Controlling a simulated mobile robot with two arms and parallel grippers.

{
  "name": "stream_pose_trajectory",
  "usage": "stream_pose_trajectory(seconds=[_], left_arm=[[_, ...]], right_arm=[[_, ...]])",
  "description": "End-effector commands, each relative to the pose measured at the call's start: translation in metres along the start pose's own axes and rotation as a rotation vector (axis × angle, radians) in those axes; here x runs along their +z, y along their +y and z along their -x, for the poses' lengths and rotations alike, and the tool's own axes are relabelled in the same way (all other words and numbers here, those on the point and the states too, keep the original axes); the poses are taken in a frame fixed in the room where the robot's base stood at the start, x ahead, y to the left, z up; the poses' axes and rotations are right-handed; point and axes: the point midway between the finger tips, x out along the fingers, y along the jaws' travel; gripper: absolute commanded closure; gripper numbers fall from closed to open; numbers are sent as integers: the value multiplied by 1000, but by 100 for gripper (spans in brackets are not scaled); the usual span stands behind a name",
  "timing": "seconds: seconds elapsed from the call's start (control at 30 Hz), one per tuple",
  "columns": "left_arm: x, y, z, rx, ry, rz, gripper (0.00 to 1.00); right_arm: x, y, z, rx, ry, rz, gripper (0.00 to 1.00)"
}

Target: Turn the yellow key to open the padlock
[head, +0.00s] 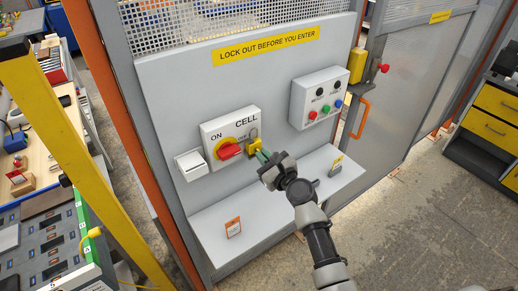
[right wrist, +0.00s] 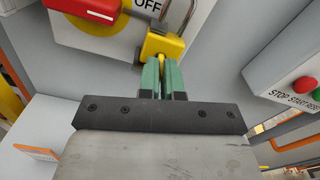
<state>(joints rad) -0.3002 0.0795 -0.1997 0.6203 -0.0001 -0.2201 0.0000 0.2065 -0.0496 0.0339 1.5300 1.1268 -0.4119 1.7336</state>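The yellow padlock (head: 252,148) hangs at the red switch handle (head: 229,151) on the white CELL box. In the right wrist view the padlock (right wrist: 164,45) shows its grey shackle (right wrist: 188,16) above the body. Whether the shackle is latched I cannot tell. The yellow key (right wrist: 162,68) points out of the padlock's underside, between my green fingertips. My right gripper (head: 263,156) is closed on the key, just below the padlock; its fingers also show in the right wrist view (right wrist: 162,78). Most of the key is hidden by the fingers. My left gripper is not in view.
A button box (head: 319,96) is mounted right of the CELL box, and a small white box (head: 191,165) left of it. A ledge (head: 265,215) below carries an orange-marked tag (head: 233,228) and a grey padlock-like item (head: 335,168). A yellow post (head: 85,165) stands at left.

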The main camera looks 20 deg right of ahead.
Motion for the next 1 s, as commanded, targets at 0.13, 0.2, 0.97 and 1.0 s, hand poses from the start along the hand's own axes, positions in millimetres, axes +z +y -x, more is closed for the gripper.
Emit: stream_pose_trajectory(seconds=[0.13, 0.2, 0.97, 1.0], left_arm=[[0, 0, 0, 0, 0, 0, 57], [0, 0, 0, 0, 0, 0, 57], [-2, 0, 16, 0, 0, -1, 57], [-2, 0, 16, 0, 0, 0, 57]], right_arm=[[-1, 0, 0, 1, 0, -10, 100], [-1, 0, 0, 1, 0, -9, 100], [-1, 0, 0, 0, 1, -227, 66], [0, 0, 0, 0, 0, -227, 66]])
